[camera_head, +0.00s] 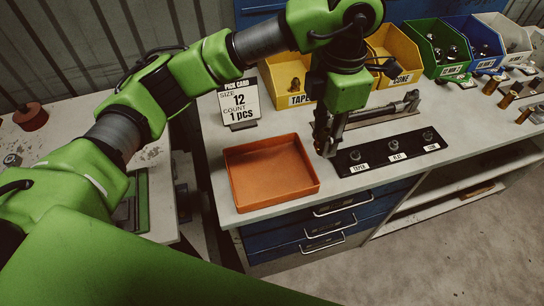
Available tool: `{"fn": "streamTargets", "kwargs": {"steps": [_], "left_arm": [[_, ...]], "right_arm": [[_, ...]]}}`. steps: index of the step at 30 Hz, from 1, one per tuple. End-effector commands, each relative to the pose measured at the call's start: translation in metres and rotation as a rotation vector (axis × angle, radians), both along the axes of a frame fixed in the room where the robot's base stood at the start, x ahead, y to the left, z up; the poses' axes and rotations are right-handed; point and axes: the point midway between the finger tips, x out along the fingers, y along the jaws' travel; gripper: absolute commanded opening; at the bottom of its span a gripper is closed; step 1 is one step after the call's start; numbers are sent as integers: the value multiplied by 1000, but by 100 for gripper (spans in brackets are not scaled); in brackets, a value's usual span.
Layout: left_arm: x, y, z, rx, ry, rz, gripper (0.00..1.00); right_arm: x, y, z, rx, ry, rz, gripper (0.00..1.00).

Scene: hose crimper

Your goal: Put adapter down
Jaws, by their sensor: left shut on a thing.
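My left gripper (326,147) points down between the orange tray and the black strip, just left of the strip's near-left end. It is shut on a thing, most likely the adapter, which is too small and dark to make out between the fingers. The black strip (375,162) lies on the bench with three dark round fittings on it: left (354,156), middle (393,145) and right (427,135). White labels sit in front of them. The orange tray (233,178) is empty. My right gripper is not in view.
A pick card (239,102) reads size 12, count 1 pcs. Yellow (297,100), green (451,71), blue and white bins line the back. A metal tool (390,110) lies behind the strip. Brass fittings (507,99) stand at right. Blue drawers (330,224) are below the bench edge.

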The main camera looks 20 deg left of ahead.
Motion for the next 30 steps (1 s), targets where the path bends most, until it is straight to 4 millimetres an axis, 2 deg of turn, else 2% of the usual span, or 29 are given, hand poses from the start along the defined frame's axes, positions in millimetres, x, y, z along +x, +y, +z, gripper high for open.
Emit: {"fn": "streamTargets", "kwargs": {"steps": [1,3,6,12,19,23,27,30], "left_arm": [[-1,14,-2,1,3,5,0],[-3,30,-10,1,4,5,0],[-5,55,-20,1,4,6,0],[-9,87,-54,2,5,4,0],[-9,102,-75,0,0,0,0],[-11,113,-86,3,3,1,0],[-12,111,-106,1,4,-1,0],[-11,110,-114,1,1,0,0]], "right_arm": [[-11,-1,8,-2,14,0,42],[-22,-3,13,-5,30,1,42],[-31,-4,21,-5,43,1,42],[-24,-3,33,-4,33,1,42],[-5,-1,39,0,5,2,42],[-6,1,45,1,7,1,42],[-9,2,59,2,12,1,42],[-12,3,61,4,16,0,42]]}}
